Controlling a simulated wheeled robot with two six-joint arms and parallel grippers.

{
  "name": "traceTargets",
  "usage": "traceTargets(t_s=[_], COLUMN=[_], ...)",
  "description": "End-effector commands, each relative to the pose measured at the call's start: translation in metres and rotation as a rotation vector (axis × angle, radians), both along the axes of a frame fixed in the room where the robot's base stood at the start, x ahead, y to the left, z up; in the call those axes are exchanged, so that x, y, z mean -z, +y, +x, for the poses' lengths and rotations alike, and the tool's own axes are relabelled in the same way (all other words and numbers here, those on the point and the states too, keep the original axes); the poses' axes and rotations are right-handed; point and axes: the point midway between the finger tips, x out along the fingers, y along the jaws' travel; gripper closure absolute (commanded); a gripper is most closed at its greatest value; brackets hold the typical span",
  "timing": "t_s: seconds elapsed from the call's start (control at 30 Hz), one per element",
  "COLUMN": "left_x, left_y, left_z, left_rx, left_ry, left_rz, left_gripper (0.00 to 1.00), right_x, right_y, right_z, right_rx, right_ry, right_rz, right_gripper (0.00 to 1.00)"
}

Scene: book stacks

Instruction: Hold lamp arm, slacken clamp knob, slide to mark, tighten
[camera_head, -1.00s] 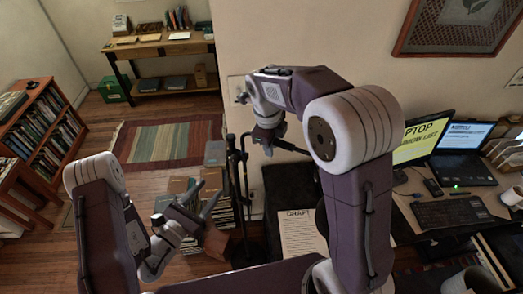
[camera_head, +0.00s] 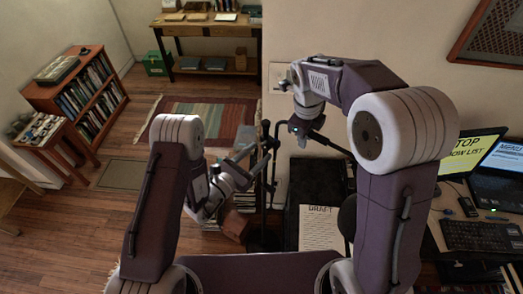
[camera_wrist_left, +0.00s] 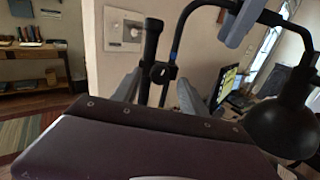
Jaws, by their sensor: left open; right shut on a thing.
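The black lamp has an upright post (camera_head: 265,185) and an arm (camera_head: 334,145) that slopes right to a dark shade. In the left wrist view, the arm (camera_wrist_left: 207,6) arches over to the black shade (camera_wrist_left: 284,126). My right gripper (camera_head: 301,126) is shut on the lamp arm; its grey fingers show in the wrist view (camera_wrist_left: 238,22). My left gripper (camera_head: 250,158) is open beside the post. In the wrist view, the black clamp with its round knob (camera_wrist_left: 160,73) appears between my left fingers (camera_wrist_left: 159,93), apart from them. A blue mark (camera_wrist_left: 175,48) is on the thin rod.
A desk with laptops (camera_head: 497,185) and a keyboard (camera_head: 482,236) is at the right. A paper marked DRAFT (camera_head: 320,228) lies below the lamp. A bookcase (camera_head: 85,95) stands at the left. A wall plate (camera_head: 279,78) is behind the lamp.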

Motion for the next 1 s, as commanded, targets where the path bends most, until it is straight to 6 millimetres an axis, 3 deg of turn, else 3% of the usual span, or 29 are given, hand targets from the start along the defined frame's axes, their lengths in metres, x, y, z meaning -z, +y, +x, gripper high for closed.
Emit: traceTargets(t_s=[0.17,0.43,0.63,1.0], left_x=[0.000,0.000,0.000,0.000], left_y=[-0.012,-0.013,-0.013,-0.013], left_z=[0.013,0.015,0.015,0.015], left_rx=[0.001,-0.001,-0.001,-0.001], left_ry=[0.000,0.002,0.002,-0.033], left_rz=[0.000,0.001,0.001,0.041], left_gripper=[0.49,0.49,1.00,1.00], right_x=[-0.002,-0.002,-0.002,-0.001], right_y=[0.000,0.000,0.000,0.000], right_z=[0.001,0.001,0.001,0.001], right_rx=[-0.001,-0.001,-0.001,-0.001], right_ry=[-0.006,-0.005,-0.005,-0.005], right_rz=[0.001,0.000,0.000,0.000], right_gripper=[1.00,1.00,1.00,1.00])
